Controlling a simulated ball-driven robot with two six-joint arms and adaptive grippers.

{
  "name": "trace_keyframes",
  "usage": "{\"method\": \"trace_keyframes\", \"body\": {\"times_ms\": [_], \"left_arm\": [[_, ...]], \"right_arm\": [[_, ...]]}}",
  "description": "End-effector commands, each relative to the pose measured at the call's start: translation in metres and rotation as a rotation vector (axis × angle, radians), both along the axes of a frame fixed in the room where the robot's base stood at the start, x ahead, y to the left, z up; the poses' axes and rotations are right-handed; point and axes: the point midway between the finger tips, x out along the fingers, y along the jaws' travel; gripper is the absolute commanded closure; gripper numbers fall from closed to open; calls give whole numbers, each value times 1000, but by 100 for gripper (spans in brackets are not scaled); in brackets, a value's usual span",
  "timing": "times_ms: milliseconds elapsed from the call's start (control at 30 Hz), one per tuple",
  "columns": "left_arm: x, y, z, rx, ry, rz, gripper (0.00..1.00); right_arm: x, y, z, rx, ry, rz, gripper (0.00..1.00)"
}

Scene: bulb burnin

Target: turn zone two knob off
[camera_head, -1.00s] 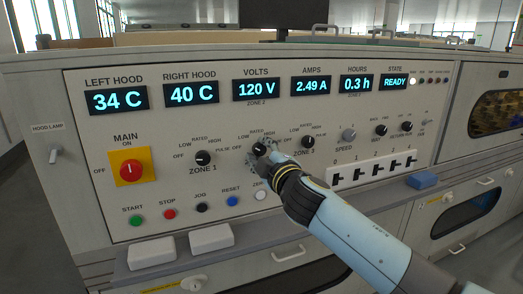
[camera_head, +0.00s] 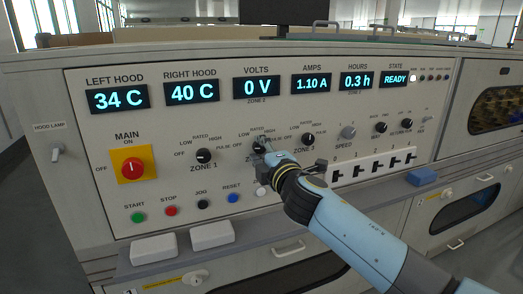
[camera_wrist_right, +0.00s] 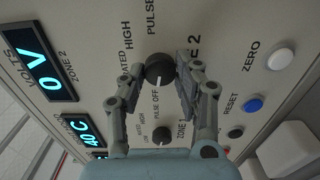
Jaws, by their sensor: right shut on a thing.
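The zone two knob (camera_wrist_right: 159,68) is a dark round knob on the sloped cream panel. In the wrist view its white pointer line points down toward the word OFF. My right gripper (camera_head: 264,150) is at this knob, with one finger on each side of it in the wrist view, and is shut on it. In the head view the gripper largely hides the knob. The volts display (camera_head: 257,88), labelled zone 2, reads 0 V. The amps display (camera_head: 311,84) reads 1.10 A. My left gripper is not in view.
The zone one knob (camera_head: 204,156) is to the left and the zone three knob (camera_head: 308,139) to the right, both close by. Below are a row of push buttons, including a blue one (camera_head: 233,197), and several black slide switches (camera_head: 374,166). A red main switch (camera_head: 132,168) is at left.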

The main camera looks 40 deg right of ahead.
Motion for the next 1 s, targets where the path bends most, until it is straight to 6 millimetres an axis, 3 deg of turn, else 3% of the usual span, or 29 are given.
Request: {"method": "trace_keyframes", "body": {"times_ms": [233,267,433,767,1000], "left_arm": [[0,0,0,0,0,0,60],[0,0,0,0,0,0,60],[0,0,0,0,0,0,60],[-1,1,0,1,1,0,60],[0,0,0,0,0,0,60]], "right_arm": [[-1,0,-2,0,4,0,100],[-1,0,-2,0,4,0,67],[0,0,-2,1,3,0,45],[-4,1,-2,0,2,0,45],[-46,11,-3,2,5,0,45]]}}
